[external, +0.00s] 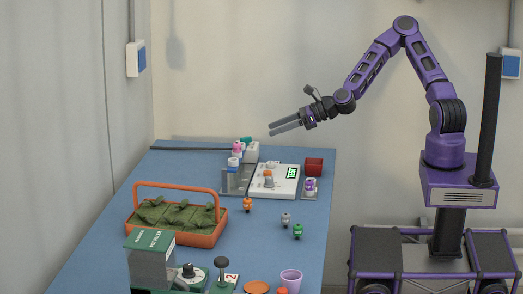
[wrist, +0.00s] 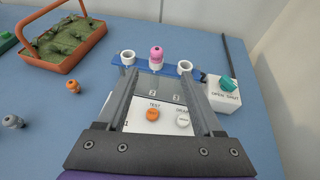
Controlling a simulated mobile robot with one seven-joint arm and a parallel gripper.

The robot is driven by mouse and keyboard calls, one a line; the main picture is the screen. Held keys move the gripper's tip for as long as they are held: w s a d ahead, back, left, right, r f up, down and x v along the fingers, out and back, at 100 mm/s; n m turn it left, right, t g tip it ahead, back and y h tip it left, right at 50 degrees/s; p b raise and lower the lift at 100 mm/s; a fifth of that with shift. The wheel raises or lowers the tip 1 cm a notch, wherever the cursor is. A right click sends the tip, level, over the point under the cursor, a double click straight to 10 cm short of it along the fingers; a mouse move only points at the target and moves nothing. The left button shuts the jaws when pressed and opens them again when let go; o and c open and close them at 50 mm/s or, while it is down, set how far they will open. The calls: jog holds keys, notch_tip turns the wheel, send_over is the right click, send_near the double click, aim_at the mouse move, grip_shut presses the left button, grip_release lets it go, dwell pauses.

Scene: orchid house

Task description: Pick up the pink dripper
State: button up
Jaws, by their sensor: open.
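The pink dripper (external: 237,147) stands upright in the rack (external: 236,180) at the back of the blue table. In the wrist view the pink dripper (wrist: 156,57) sits between two white rings (wrist: 128,57), just beyond my fingertips. My gripper (external: 271,129) is open and empty, raised above the table, to the right of the rack in the external view. In the wrist view my gripper (wrist: 160,78) has its fingers spread, with rack labels 2 and 3 showing between them. The dripper's lower part is hidden by the rack.
A white device (external: 284,190) with knobs and a green display stands right of the rack. A box with a teal knob (wrist: 228,85) is beside it. An orange basket (external: 177,238) is left.

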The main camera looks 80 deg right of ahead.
send_near(237, 150)
jog(key=w+d, duration=0.1)
jog(key=w, duration=0.2)
jog(key=x, duration=0.4)
jog(key=shift+w+a+f, duration=0.15)
jog(key=shift+w+f, duration=0.1)
jog(key=shift+w, duration=0.1)
grip_shut()
